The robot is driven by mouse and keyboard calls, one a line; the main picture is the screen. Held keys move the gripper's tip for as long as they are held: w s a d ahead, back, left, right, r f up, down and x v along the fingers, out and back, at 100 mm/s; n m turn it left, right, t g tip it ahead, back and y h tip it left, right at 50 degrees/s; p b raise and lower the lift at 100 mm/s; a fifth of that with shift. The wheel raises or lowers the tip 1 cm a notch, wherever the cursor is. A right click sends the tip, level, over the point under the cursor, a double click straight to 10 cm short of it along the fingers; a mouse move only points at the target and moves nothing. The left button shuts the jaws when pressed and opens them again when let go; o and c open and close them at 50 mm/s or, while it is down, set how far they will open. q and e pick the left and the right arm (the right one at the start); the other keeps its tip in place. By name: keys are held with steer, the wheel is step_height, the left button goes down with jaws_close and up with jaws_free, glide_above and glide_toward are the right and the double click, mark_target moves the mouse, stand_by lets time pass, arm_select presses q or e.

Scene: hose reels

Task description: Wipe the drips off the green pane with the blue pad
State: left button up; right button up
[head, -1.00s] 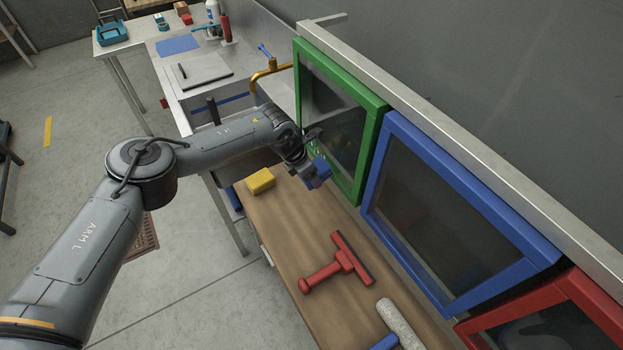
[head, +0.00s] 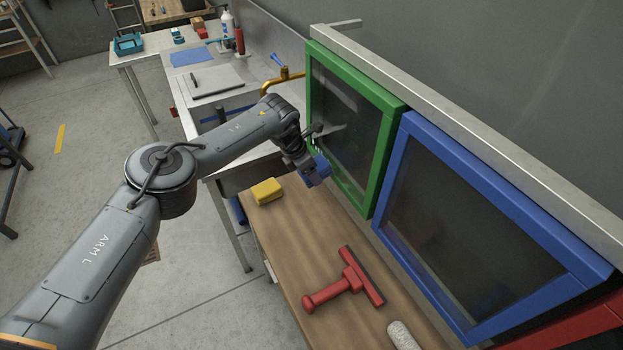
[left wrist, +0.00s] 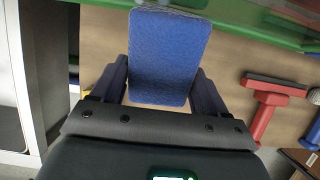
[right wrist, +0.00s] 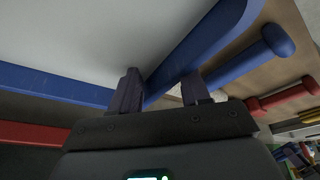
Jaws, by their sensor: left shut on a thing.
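The blue pad (head: 318,175) is held in my left gripper (head: 306,160), beside the lower left edge of the green pane (head: 386,150). In the left wrist view the pad (left wrist: 168,55) sits between the two fingers, its far end close to the pane's green frame (left wrist: 245,30). I cannot tell whether the pad touches the pane. The dark glass (head: 345,120) shows faint pale streaks, and small pale marks show near the gripper; I cannot tell which are drips. My right gripper (right wrist: 160,88) is out of the head view; its fingers stand apart, empty, near the blue frame (right wrist: 60,85).
A yellow sponge (head: 267,191), a red squeegee (head: 345,284) and a roller (head: 402,335) lie on the wooden bench (head: 290,240) below the panes. A blue pane (head: 470,210) hangs right of the green one. A brass tap (head: 290,74) stands behind the arm.

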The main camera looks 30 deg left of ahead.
arm_select(q)
steer(key=shift+w+a+b, duration=0.25)
steer(key=shift+b, duration=0.1)
arm_select(e)
steer(key=shift+f, duration=0.6)
arm_select(q)
steer(key=shift+w+a+f+b, duration=0.3)
steer(key=shift+a+b, duration=0.15)
steer(key=shift+b, duration=0.55)
arm_select(e)
steer(key=shift+w+f, duration=0.15)
steer(key=shift+f, duration=0.5)
arm_select(q)
steer(key=shift+w+a+b, duration=0.35)
steer(key=shift+a+b, duration=0.3)
steer(key=shift+b, duration=0.1)
arm_select(e)
steer(key=shift+w+d+f+t, duration=0.1)
steer(key=shift+w+f+t, duration=0.05)
steer(key=shift+f+t, duration=0.2)
steer(key=shift+w+f, duration=0.1)
steer(key=shift+f, duration=0.2)
arm_select(q)
steer(key=shift+w+a+r, duration=0.25)
steer(key=shift+a+r, duration=0.05)
steer(key=shift+r, duration=0.05)
arm_select(e)
steer(key=shift+r, duration=0.2)
